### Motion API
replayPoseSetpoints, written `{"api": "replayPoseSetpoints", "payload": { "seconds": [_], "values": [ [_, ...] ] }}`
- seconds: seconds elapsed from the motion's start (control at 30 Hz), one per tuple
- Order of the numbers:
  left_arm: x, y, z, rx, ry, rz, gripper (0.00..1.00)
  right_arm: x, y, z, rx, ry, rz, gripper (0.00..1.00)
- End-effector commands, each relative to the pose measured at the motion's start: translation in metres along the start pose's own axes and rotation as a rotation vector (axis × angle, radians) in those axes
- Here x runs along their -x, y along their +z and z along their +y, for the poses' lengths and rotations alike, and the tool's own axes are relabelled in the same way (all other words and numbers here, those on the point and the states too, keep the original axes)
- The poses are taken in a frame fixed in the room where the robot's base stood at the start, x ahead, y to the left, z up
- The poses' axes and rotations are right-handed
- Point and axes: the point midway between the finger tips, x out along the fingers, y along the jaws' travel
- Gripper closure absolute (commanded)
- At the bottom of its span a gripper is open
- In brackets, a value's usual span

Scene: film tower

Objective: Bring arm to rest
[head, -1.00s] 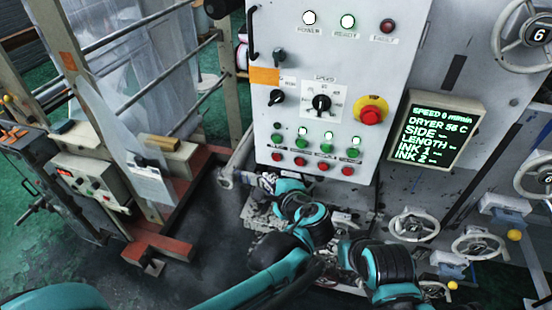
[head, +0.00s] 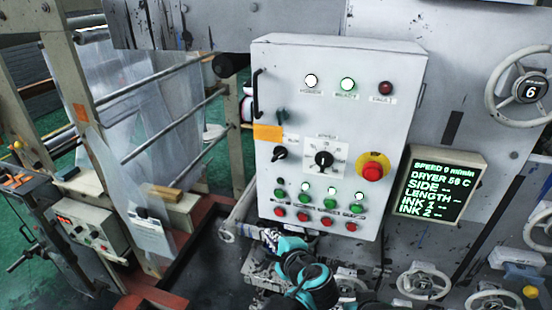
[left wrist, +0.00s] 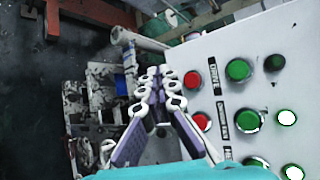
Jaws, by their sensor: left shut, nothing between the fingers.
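My left gripper (head: 270,239) is low in the head view, just below the lower left corner of the grey control panel (head: 300,65). In the left wrist view its jointed fingers (left wrist: 160,82) are shut, with nothing between them. They lie beside the panel's edge, close to the red and green buttons (left wrist: 239,70); I cannot tell whether they touch it. My left arm (head: 310,283) comes up from the bottom edge of the head view. My right gripper does not show.
A screen (head: 440,185) reading speed 0 stands right of the panel. Handwheels (head: 424,281) line the right side. At left are a frame with clear film (head: 130,130) and a small control box (head: 90,232). Dark floor (head: 205,270) lies between the frame and the panel.

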Motion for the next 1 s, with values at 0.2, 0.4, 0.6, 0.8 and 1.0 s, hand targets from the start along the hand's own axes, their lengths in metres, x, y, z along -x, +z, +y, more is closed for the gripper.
{"api": "replayPoseSetpoints", "payload": {
  "seconds": [0.2,0.4,0.6,0.8,1.0],
  "values": [
    [-0.026,0.026,0.053,0.132,0.097,-0.004,1.00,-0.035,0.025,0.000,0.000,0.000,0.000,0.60],
    [-0.057,0.070,0.161,0.465,0.294,-0.011,1.00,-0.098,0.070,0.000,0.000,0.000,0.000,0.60],
    [-0.069,0.098,0.267,0.849,0.461,-0.032,1.00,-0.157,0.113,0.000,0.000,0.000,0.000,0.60],
    [-0.071,0.106,0.360,1.243,0.582,-0.054,1.00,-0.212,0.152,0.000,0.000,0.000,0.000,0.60],
    [-0.070,0.103,0.408,1.511,0.641,-0.065,1.00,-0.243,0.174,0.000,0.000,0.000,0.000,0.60]
  ]
}}
